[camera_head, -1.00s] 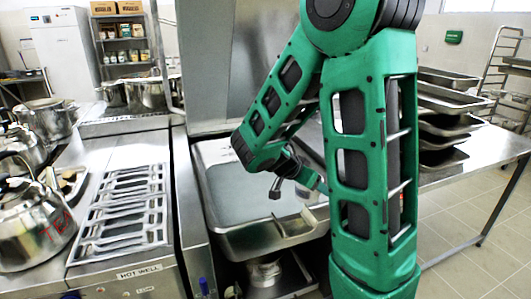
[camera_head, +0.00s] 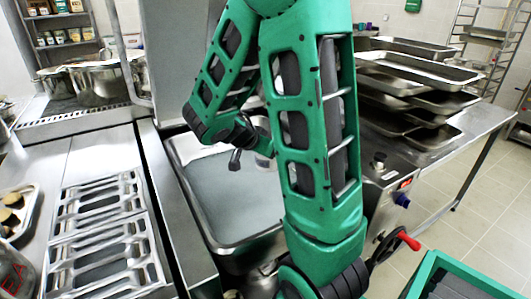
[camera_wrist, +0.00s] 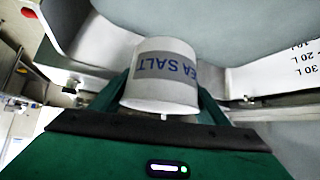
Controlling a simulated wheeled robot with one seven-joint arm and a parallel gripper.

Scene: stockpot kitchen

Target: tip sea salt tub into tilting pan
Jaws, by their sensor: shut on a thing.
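The sea salt tub (camera_wrist: 160,75) is white with a grey band. Its SEA SALT lettering reads upside down in the wrist view. My gripper (camera_wrist: 165,108) is shut on it, with one green finger on each side. In the head view my gripper (camera_head: 243,158) is over the tilting pan (camera_head: 203,210), and my arm hides most of the tub. The pan is a wide steel basin with a grey inside and an upright lid behind it. Litre marks show on the pan wall in the wrist view (camera_wrist: 275,72). The tub's contents are not visible.
A slotted hot-well top (camera_head: 105,235) lies left of the pan. Stacked steel trays (camera_head: 420,75) stand on a table at the right. A red-handled crank (camera_head: 408,240) and a green crate (camera_head: 425,275) are at the lower right. Large pots (camera_head: 95,80) stand at the back left.

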